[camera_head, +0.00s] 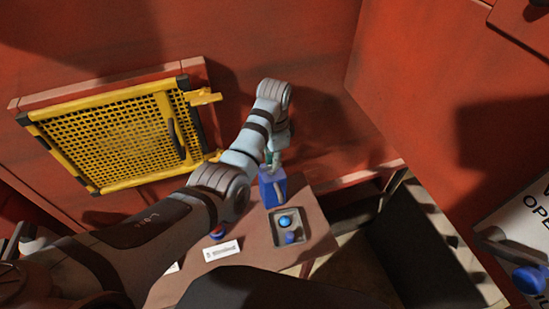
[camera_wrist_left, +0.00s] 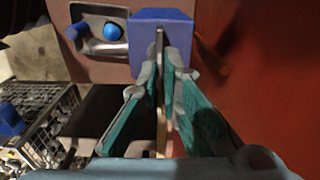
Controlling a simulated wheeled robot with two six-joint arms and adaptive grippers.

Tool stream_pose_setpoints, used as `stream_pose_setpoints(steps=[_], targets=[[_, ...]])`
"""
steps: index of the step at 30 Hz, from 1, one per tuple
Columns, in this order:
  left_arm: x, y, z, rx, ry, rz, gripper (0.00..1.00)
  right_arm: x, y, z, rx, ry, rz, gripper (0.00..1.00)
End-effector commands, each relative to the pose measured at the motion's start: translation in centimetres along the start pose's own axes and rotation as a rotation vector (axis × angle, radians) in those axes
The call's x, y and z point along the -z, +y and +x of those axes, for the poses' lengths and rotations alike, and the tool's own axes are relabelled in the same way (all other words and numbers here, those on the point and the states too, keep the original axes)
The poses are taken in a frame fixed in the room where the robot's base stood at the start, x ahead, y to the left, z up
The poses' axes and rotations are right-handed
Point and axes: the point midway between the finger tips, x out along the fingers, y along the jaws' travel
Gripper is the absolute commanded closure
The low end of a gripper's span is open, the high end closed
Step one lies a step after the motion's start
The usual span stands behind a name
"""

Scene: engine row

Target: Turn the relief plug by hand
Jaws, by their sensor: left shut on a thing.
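A blue block (camera_head: 272,187) with a thin grey bar stands at the back of the brown panel; it looks like the relief plug, though no label on it is readable. The block also shows at the top of the left wrist view (camera_wrist_left: 174,28). My left gripper (camera_head: 271,160) reaches it from behind and above. In the left wrist view its teal-padded fingers (camera_wrist_left: 164,75) close on the upright grey bar (camera_wrist_left: 159,48). The bar's far end overlaps the block's face. My right gripper is not in view.
A grey tray (camera_head: 277,231) with blue round knobs (camera_head: 286,221) sits close beside the block. A white label (camera_head: 222,250) lies at the panel's front left. A yellow mesh guard (camera_head: 110,135) is on the red wall. A dark opening lies right of the panel.

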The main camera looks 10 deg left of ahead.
Motion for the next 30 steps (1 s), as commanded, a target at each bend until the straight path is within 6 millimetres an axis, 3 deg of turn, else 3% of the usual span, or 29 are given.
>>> stream_pose_setpoints(steps=[17,18,21,30], targets=[[0.02,-0.26,-0.29,0.009,0.002,0.035,1.00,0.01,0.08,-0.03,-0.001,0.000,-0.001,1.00],[0.02,-0.26,-0.28,0.009,0.002,0.035,0.90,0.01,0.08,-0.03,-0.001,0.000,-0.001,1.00],[0.01,-0.20,-0.22,0.007,0.002,0.035,0.74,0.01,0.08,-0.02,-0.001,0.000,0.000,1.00],[0.05,-0.07,-0.24,0.003,0.001,0.036,0.74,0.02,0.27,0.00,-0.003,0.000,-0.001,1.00]])
